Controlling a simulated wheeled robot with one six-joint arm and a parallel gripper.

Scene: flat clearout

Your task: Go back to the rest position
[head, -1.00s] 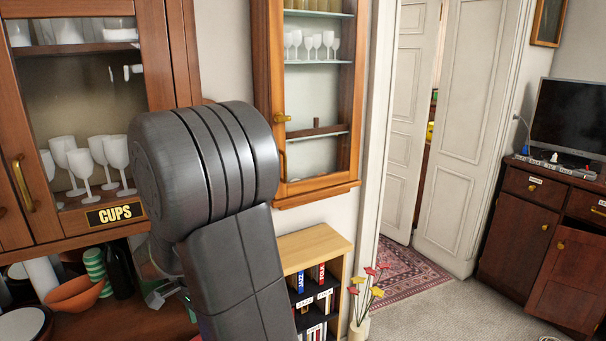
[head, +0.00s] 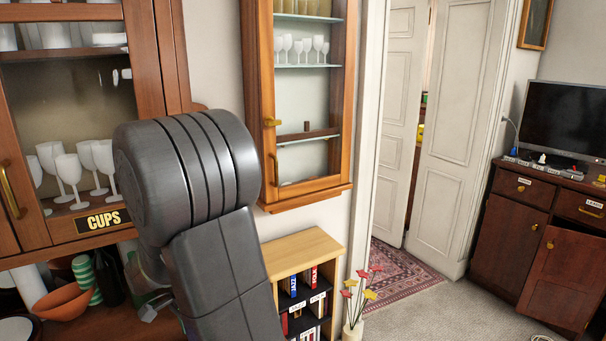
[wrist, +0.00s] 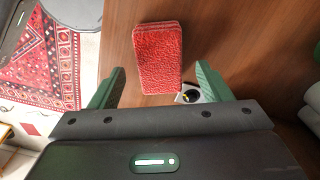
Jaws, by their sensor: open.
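My gripper (wrist: 160,92) shows in the wrist view with its two green fingers spread apart and nothing between them. A red textured block-like object (wrist: 158,58) lies on the brown wooden surface (wrist: 215,30) beyond the fingertips, apart from them. In the head view my dark grey arm stands in front of the cups cabinet and hides most of my gripper.
A cabinet labelled CUPS (head: 103,220) holds white goblets. Below it are an orange bowl (head: 62,301) and a green striped item (head: 86,278). A glass-door wall cabinet (head: 262,100), a small bookshelf (head: 305,252) and a flower vase (head: 352,328) stand right of my arm.

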